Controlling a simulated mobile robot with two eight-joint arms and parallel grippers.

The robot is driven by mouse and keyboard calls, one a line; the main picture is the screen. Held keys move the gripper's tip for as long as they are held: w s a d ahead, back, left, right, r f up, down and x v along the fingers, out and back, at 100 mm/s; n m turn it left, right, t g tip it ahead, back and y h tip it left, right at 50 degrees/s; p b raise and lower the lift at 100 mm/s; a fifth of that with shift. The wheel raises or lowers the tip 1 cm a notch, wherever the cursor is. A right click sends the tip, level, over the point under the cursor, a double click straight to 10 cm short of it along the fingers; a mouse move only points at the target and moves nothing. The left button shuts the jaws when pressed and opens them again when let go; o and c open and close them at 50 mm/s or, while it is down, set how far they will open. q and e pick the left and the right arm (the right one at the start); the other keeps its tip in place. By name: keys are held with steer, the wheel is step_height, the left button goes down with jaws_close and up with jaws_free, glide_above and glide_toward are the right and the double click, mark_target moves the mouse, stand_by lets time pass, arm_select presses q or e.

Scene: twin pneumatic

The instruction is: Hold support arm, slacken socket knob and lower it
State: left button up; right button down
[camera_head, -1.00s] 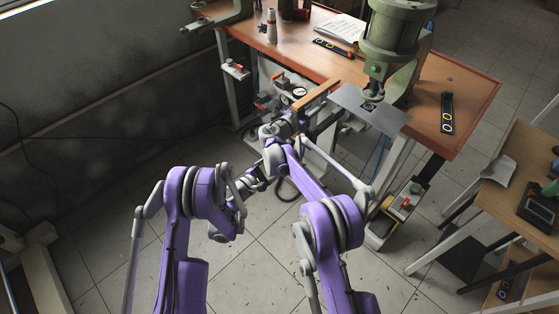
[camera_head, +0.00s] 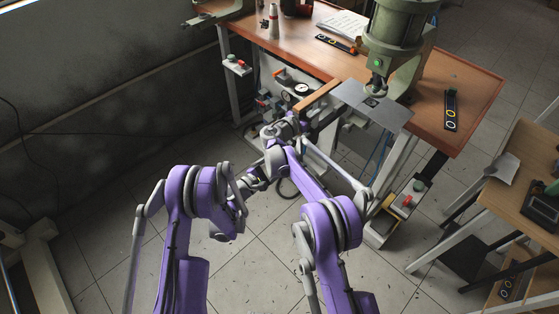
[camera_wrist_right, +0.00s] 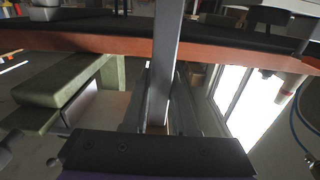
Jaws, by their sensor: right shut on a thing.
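My right gripper (camera_head: 292,126) is at the workbench's front, below the gauge; its fingers hardly show in the head view. In the right wrist view the gripper (camera_wrist_right: 158,118) is shut around a long grey bar (camera_wrist_right: 166,55), which runs up the picture past the bench edge. I cannot tell surely whether this bar is the support arm. My left arm reaches in from the left, and its wrist is close beside the right arm's forearm. The left gripper's fingers are hidden among the arm links. The socket knob cannot be made out in either view.
The workbench (camera_head: 468,80) has a green press (camera_head: 398,38) above a metal plate (camera_head: 365,104). A round gauge (camera_head: 302,88) and fittings crowd the space under its front edge. A smaller wooden table (camera_head: 525,165) stands at right.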

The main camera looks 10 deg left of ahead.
steer(key=shift+f+b, duration=0.45)
steer(key=shift+f, duration=0.6)
steer(key=shift+s+f, duration=0.1)
steer(key=shift+f, duration=0.1)
stand_by(1.2)
steer(key=c, duration=0.6)
jaws_free()
steer(key=shift+c, duration=0.2)
steer(key=v, duration=1.2)
